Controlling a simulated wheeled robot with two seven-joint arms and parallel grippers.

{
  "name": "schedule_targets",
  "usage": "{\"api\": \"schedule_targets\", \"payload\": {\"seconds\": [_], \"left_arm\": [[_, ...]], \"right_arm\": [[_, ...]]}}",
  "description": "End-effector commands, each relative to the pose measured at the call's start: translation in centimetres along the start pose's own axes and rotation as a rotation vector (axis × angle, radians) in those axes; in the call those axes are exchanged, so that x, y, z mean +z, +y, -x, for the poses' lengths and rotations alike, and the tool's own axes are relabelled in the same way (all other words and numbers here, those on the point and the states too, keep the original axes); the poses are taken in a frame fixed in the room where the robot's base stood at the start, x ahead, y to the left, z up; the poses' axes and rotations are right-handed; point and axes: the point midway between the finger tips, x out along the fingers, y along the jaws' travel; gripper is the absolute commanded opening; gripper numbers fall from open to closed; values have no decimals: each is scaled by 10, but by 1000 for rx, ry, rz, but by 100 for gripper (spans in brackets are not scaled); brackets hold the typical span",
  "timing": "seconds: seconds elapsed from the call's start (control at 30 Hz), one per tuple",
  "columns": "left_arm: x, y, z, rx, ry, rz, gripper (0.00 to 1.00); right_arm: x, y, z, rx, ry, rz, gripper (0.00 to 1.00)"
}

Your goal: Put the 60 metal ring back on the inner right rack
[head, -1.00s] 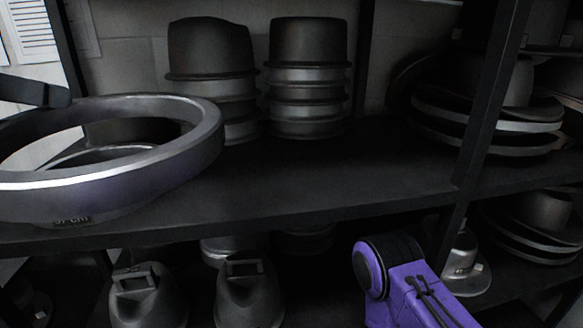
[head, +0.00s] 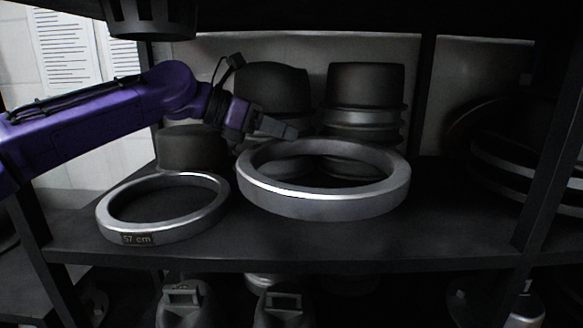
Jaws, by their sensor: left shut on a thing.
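A large grey metal ring (head: 325,206) is at the middle of the rack shelf (head: 455,232); no number shows on it. My left gripper (head: 281,130) reaches in from the left and is shut on the ring's back-left rim. The ring is nearly level, and I cannot tell whether it touches the shelf. A smaller ring (head: 184,229) marked "57 cm" lies flat on the shelf to its left. My right gripper is out of view.
Stacked dark hat forms (head: 365,88) stand behind the large ring, with another form (head: 272,90) to their left. Round discs (head: 520,165) are stacked at the right behind an upright post (head: 552,150). Shelf space right of the ring is clear.

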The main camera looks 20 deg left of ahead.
Motion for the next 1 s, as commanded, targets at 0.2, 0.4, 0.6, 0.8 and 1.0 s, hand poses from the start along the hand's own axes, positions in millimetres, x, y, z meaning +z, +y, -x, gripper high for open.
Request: {"api": "schedule_targets", "payload": {"seconds": [0.2, 0.4, 0.6, 0.8, 1.0], "left_arm": [[-20, 52, -28, -3, -2, 8, 0], [-38, 74, -43, -1, -3, 3, 0], [-56, 84, -53, -2, -3, 7, 0], [-71, 86, -60, 2, -4, 1, 0], [-73, 86, -61, 1, 0, -1, 46]], "right_arm": [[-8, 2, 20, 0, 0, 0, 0], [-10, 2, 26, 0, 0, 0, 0], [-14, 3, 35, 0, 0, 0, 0], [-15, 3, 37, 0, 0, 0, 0], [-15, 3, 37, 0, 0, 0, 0]]}}
